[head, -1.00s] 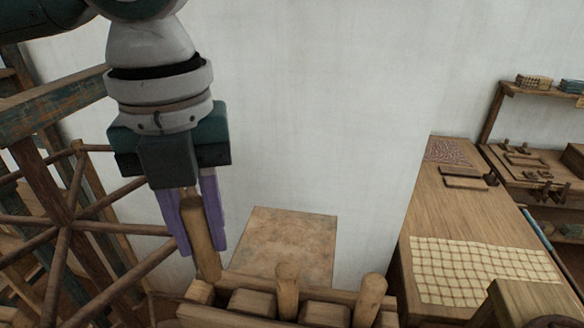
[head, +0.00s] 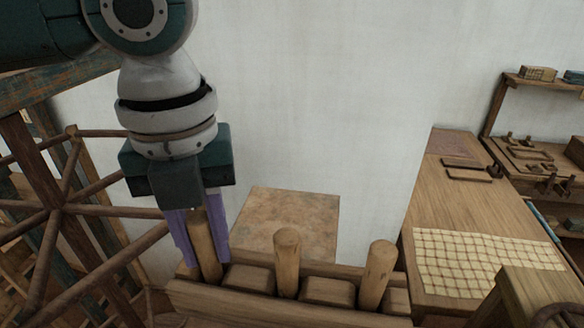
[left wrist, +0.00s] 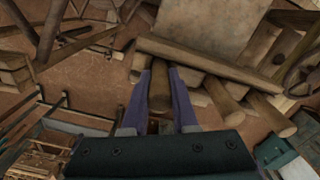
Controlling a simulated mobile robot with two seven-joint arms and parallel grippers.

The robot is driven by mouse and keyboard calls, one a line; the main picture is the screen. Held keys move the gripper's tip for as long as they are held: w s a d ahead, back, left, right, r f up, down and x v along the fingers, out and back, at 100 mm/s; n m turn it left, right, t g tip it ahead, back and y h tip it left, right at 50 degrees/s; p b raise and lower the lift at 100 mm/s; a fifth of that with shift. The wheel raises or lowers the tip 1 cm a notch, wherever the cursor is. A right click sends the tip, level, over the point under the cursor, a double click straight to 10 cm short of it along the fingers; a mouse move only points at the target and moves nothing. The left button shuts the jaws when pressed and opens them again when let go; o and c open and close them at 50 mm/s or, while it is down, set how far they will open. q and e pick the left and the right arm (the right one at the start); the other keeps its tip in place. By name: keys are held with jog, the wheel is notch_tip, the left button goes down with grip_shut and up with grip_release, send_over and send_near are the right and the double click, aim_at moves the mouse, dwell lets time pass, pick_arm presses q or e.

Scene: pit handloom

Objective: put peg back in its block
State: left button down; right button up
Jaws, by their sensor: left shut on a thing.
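A wooden peg (head: 203,245) stands nearly upright, tilted slightly, between the purple fingers of my left gripper (head: 205,257), which is shut on it. Its lower end is at the left end of the wooden block (head: 240,304). I cannot tell how deep it sits. Two other pegs, a middle one (head: 287,262) and a right one (head: 378,275), stand up from the same block. In the left wrist view the held peg (left wrist: 159,90) shows between the fingers, with the other pegs to its right. My right gripper is not in view.
A wheel-like wooden frame (head: 57,210) stands close on the left. A flat brownish panel (head: 290,222) lies behind the block. A long table (head: 440,200) with a checked cloth (head: 480,265) and a shelf are on the right. A white wall fills the back.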

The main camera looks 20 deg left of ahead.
pick_arm(q)
jog(key=shift+c, duration=1)
grip_release()
notch_tip(320, 180, up, 7)
jog(key=p, duration=0.8)
